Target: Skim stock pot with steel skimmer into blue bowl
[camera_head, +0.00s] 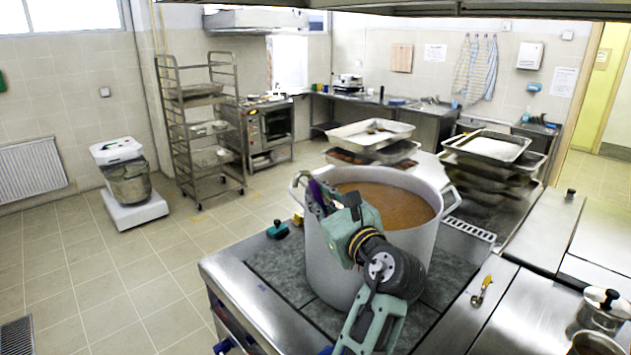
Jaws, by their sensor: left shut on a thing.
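The large grey stock pot (338,262) stands on the stove, filled with brown stock (392,205). Its left loop handle (296,184) sticks out at the rim, and its right handle (453,203) is clear. My left gripper (317,196) is at the pot's left rim, its fingers closed at the left handle. A narrow purple part shows between the fingers; I cannot tell what it is. My wrist hides part of the pot's front. I cannot make out the steel skimmer or the blue bowl. My right gripper is not in view.
A small yellow-handled utensil (482,291) lies on the steel counter right of the pot. A lidded steel pot (603,309) stands at the lower right. Stacked trays (493,148) stand behind. A dark teal object (277,230) sits at the stove's left corner.

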